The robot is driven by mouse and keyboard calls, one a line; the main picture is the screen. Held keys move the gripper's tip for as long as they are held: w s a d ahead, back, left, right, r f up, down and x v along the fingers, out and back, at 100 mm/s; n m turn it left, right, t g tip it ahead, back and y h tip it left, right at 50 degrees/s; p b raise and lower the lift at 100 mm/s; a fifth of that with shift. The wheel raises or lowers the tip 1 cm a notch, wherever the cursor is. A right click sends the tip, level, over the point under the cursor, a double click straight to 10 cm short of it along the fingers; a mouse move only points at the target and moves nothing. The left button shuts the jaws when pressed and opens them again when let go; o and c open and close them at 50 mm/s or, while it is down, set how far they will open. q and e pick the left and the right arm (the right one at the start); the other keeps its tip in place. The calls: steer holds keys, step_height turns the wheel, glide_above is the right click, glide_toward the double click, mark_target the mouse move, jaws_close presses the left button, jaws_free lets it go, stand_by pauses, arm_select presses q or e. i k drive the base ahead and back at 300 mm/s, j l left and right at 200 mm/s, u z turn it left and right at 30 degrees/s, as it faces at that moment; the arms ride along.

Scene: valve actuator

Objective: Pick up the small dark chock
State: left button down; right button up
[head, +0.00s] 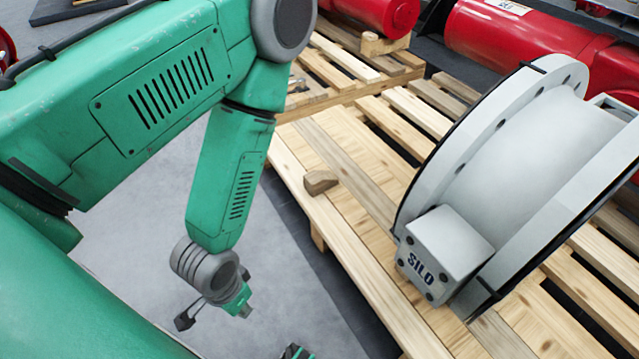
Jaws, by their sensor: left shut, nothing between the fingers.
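The small chock (320,181) is a brown wooden block, darker than the planks, lying on the near-left edge of the pallet (345,225). My left gripper (245,311) hangs below the green arm over the grey floor, left of the pallet. It is shut and empty, below and to the left of the chock in the picture and clearly apart from it. Nothing covers the chock. My right gripper cannot be made out.
A large pale grey flanged valve part marked SILO (450,250) rests on the pallet right of the chock. Another wooden block (385,44) sits farther back by red cylinders (520,35). A small green and dark piece at the bottom edge is unclear.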

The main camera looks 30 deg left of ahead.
mark_target(316, 182)
steer(key=j+z, duration=0.1)
steer(key=z, duration=0.55)
steer(key=j+z, duration=0.45)
steer(key=j, duration=0.4)
steer(key=j+z, duration=0.45)
steer(key=j, duration=0.35)
steer(key=k+j, duration=0.1)
steer(key=j, duration=0.4)
steer(key=k+j, duration=0.1)
steer(key=j, duration=0.45)
